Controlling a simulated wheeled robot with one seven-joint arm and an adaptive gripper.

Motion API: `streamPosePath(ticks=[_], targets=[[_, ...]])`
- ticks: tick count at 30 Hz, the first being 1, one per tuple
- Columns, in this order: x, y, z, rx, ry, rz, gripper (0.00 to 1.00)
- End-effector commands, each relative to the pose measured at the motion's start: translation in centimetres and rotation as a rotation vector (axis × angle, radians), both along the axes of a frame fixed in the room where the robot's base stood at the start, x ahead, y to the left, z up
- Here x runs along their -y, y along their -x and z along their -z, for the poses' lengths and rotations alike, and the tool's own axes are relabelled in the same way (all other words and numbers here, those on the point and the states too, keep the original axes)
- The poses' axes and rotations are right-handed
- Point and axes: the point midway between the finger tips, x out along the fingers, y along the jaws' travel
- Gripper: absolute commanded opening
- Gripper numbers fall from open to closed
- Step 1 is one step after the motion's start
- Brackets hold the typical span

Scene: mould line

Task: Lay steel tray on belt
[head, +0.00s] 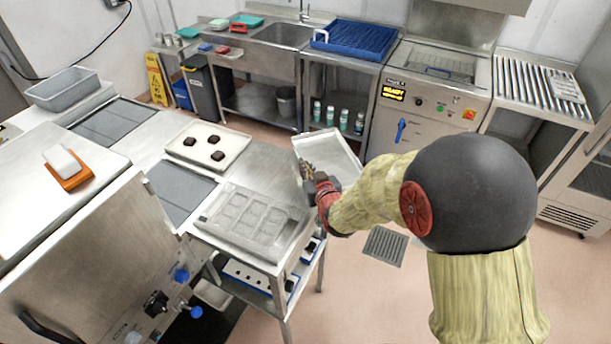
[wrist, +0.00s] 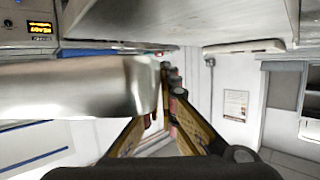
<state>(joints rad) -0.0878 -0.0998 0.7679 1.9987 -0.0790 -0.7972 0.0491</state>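A pale steel tray (head: 335,152) is tilted in the air beyond the right end of the work table. My gripper (head: 309,174) is at its near left side. In the wrist view the tray's shiny rim (wrist: 75,88) comes in from the left to my gripper (wrist: 166,90). The fingers appear closed on the tray's edge, though the contact is partly hidden. The belt shows as dark grey sections (head: 182,188) set in the steel line at left. A light tray with several dark brown pieces (head: 232,144) rests on the line between these sections.
A grey mould tray with rectangular cavities (head: 212,222) lies on the table's near end, just left of my gripper. An orange-and-white block (head: 68,180) sits on the machine at left. A sink counter, a blue crate (head: 352,50) and a control panel stand behind. Open floor lies right of the table.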

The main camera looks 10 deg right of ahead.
Motion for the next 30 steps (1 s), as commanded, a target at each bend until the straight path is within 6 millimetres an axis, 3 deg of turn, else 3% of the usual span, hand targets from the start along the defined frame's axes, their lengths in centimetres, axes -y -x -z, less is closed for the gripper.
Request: streamPosePath(ticks=[10,22,30], targets=[[0.0,-0.6,3.6,0.001,0.0,0.0,0.0],[0.0,-0.5,3.9,0.003,0.001,0.0,0.0],[0.0,-0.5,3.9,0.0,0.0,0.0,0.16]])
